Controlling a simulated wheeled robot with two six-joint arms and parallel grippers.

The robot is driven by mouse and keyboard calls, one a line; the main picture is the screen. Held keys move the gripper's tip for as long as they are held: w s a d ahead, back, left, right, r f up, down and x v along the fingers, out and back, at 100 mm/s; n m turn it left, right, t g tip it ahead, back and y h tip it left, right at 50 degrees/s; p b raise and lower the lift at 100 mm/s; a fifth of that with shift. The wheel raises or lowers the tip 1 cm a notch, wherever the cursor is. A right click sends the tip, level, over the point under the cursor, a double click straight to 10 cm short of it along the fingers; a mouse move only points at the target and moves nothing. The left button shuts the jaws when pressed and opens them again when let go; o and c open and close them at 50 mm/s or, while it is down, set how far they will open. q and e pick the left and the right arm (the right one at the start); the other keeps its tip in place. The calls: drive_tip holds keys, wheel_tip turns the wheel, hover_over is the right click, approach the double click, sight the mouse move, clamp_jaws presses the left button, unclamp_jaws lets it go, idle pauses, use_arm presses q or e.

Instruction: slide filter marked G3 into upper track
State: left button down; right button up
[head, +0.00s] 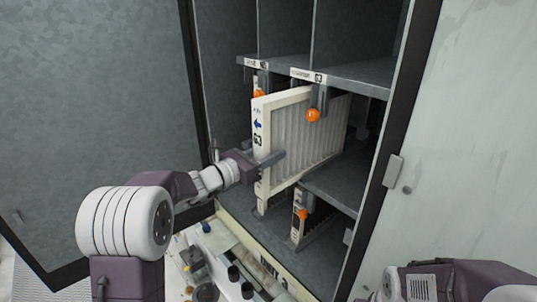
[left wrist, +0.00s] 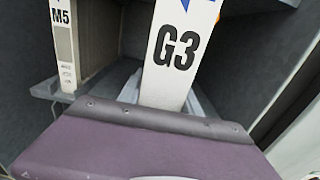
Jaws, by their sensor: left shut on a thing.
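The filter marked G3 (head: 301,143) is a pleated panel in a cream frame. It stands upright, partly inside the cabinet, with its near edge sticking out past the shelf front. My left gripper (head: 270,160) is shut on the filter's near edge, low on the frame. In the left wrist view the G3 label and part of a blue arrow show on the filter's edge (left wrist: 172,85); the fingertips are hidden. The upper shelf (head: 345,76) carries a label marked G3 above the filter. Whether the filter sits in a track cannot be told. My right gripper is not in view.
A filter edge marked M5 (left wrist: 63,45) stands left of G3. Orange knobs (head: 313,115) hang by the slots, another (head: 303,214) lower down. A lower shelf (head: 335,188) lies right of the filter. Open doors (head: 465,150) flank the cabinet. Bottles and small items (head: 215,255) lie below.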

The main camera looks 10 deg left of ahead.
sight(301, 139)
use_arm(q)
drive_tip(key=shift+x, duration=3.35)
drive_tip(key=shift+w+d, duration=0.35)
drive_tip(key=shift+w, duration=0.05)
drive_tip(key=shift+p+x, duration=0.4)
drive_tip(key=shift+x, duration=1.15)
drive_tip(key=shift+p+x, duration=0.35)
drive_tip(key=shift+x, duration=0.6)
drive_tip(key=shift+w+d+f, duration=0.1)
drive_tip(key=shift+w+d, duration=0.2)
